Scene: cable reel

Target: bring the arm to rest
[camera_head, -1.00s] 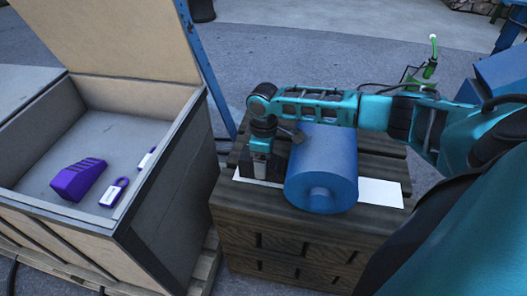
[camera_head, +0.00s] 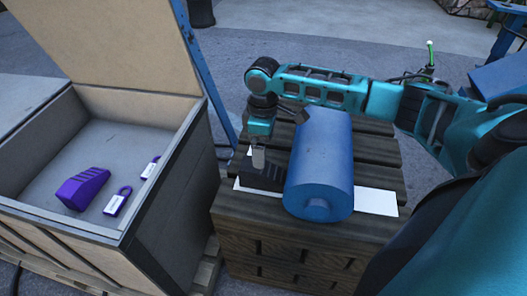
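A blue cable reel (camera_head: 320,170) lies on its side on a wooden pallet stack (camera_head: 245,222), its round end facing me. A dark ribbed wedge (camera_head: 263,178) sits against the reel's left side, partly over a white strip (camera_head: 375,201). My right arm comes in from the right, across above the reel. My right gripper (camera_head: 258,160) points down just above the wedge. Its fingers overlap in this view, so I cannot tell their spread or whether they touch the wedge. My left gripper is not in view.
An open wooden crate (camera_head: 165,192) stands at the left, its lid raised. It holds a purple wedge (camera_head: 83,188) and two purple padlocks (camera_head: 118,201) (camera_head: 150,167). A blue post (camera_head: 203,75) rises between crate and pallets. Paved floor behind is mostly clear.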

